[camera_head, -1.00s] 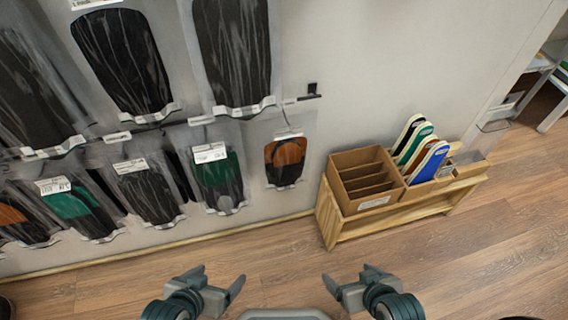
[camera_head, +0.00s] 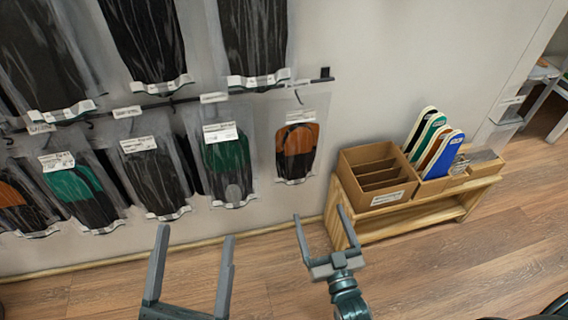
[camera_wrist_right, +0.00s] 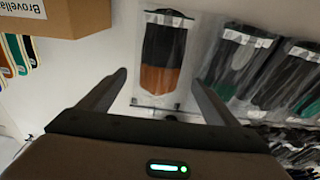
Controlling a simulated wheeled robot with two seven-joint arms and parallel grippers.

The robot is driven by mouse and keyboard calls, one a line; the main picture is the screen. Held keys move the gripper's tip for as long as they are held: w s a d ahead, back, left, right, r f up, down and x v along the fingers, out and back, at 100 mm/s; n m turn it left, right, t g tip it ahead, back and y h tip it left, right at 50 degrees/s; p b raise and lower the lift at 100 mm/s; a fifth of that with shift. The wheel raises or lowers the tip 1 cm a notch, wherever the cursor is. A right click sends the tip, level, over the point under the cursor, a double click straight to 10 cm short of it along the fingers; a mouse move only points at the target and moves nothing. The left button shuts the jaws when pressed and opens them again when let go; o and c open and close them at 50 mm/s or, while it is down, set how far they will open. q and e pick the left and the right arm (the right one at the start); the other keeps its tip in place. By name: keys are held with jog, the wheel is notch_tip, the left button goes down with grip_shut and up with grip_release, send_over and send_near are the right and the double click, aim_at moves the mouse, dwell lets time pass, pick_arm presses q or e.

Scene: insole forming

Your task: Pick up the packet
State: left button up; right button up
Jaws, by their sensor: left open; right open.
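Several clear packets with dark insoles hang on the wall rack; which one the task means cannot be told. A packet with an orange and black insole (camera_head: 297,150) hangs at the right end of the lower row. It also shows between the fingers in the right wrist view (camera_wrist_right: 163,58), beyond their tips. To its left hangs a green and black packet (camera_head: 228,165). My right gripper (camera_head: 318,212) is open and empty, below the orange packet in the head view. My left gripper (camera_head: 196,232) is open and empty, below the green packet.
A low wooden bench (camera_head: 405,230) stands right of the packets. It carries a cardboard box with dividers (camera_head: 372,203) and upright coloured insoles (camera_head: 434,150). A dark rail (camera_head: 310,81) with hooks runs above the lower packets.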

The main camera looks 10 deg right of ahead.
pick_arm(q)
jog(key=shift+s+a+r, duration=0.25)
jog(key=shift+s+r, duration=0.2)
jog(key=shift+s, duration=0.1)
pick_arm(e)
jog(key=shift+a+r+t, duration=0.1)
jog(key=shift+a+t, duration=0.15)
jog(key=shift+t, duration=0.05)
pick_arm(q)
jog(key=r+t, duration=0.1)
jog(key=a+r+t+b, duration=0.2)
jog(key=r, duration=0.1)
jog(key=shift+w+a+r+h, duration=0.15)
jog(key=shift+a+h, duration=0.1)
jog(key=shift+h, duration=0.15)
pick_arm(e)
jog(key=w+r, duration=0.1)
jog(key=w, duration=1.1)
jog(key=shift+a+r, duration=0.25)
jog(key=shift+r, duration=0.15)
pick_arm(q)
jog(key=shift+f, duration=0.2)
pick_arm(e)
jog(key=shift+w, duration=0.1)
